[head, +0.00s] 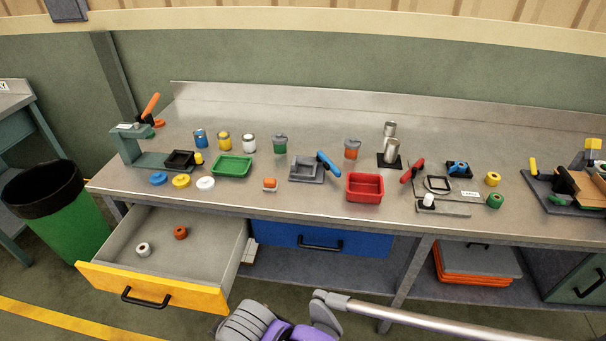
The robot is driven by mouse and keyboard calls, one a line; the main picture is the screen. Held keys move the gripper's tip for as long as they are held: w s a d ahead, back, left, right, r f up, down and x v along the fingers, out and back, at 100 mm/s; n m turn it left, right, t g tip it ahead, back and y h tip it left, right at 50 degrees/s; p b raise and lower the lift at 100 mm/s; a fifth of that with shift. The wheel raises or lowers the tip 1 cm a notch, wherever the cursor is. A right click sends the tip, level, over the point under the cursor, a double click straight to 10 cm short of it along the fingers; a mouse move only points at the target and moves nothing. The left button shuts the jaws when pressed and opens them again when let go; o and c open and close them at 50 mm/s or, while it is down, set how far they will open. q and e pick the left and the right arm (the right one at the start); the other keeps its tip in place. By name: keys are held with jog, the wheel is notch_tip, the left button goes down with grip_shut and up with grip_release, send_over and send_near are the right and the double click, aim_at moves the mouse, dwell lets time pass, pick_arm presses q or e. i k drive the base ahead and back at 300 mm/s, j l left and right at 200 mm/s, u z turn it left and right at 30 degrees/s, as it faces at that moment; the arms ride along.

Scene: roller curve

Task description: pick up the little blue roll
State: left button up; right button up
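A small blue piece (458,167) sits in a black holder on the right half of the workbench; it looks like a little blue roll, but it is too small to be sure. A yellow roll (493,179) and a green roll (495,201) stand to its right. In the open yellow-fronted drawer (152,289) lie a white roll (143,249) and an orange-brown roll (181,232). A flat blue disc (158,179) lies at the bench's left front, beside yellow and white ones. Neither of my grippers is in view.
Red tray (365,187), green tray (232,167), grey tray, cans and clamps spread over the bench. The open drawer juts out at the left. A purple and grey thing (283,329) with a metal tube (400,315) is in front of the bench.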

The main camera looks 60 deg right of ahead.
aim_at(462, 168)
jog(key=z, duration=3.25)
jog(key=i+l+u, duration=0.4)
jog(key=i, duration=0.2)
jog(key=i+l+u, duration=0.4)
jog(key=i+l, duration=0.15)
